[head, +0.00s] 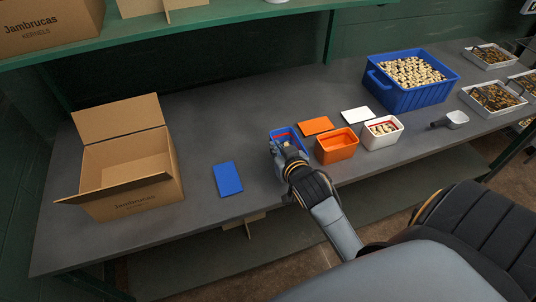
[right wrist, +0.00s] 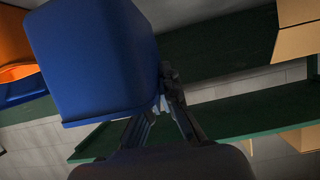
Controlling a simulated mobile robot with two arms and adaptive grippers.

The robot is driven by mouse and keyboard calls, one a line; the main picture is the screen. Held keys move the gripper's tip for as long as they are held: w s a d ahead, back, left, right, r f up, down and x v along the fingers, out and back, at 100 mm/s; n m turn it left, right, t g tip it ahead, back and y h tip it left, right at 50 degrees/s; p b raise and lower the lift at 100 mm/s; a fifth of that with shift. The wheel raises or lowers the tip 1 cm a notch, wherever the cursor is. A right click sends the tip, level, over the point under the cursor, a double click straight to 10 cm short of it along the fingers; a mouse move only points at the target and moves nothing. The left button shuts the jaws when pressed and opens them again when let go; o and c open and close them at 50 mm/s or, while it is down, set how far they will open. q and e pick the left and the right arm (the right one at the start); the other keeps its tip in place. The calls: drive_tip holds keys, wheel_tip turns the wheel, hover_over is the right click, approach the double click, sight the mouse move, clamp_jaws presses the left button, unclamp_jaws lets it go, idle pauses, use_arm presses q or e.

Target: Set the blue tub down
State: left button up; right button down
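The small blue tub (head: 283,132) is at the middle of the grey table in the head view, left of the orange tub (head: 336,145). My right gripper (head: 284,148) is at its near side and shut on its wall. In the right wrist view the blue tub (right wrist: 95,55) fills the upper left, and my right gripper's fingers (right wrist: 160,112) meet its edge. The gripper hides part of the tub, and I cannot tell whether its base touches the table. A flat blue lid (head: 228,179) lies to the left. My left gripper is not in view.
A white tub (head: 382,133) with a few pale pieces stands right of the orange one. Orange (head: 316,125) and white (head: 356,115) lids lie behind. A large blue bin (head: 415,97) is full of pale pieces. An open cardboard box (head: 130,160) stands left. Bare table lies around the blue lid.

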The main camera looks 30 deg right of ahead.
drive_tip(key=w+f, duration=0.1)
drive_tip(key=f, duration=0.1)
drive_tip(key=a+f, duration=0.1)
drive_tip(key=w+f+p, duration=0.1)
drive_tip(key=f, duration=0.1)
drive_tip(key=shift+w+a+f, duration=0.25)
drive_tip(key=shift+w+f, duration=0.05)
drive_tip(key=shift+f, duration=0.45)
drive_tip(key=shift+f, duration=0.1)
drive_tip(key=c, duration=1.5)
unclamp_jaws()
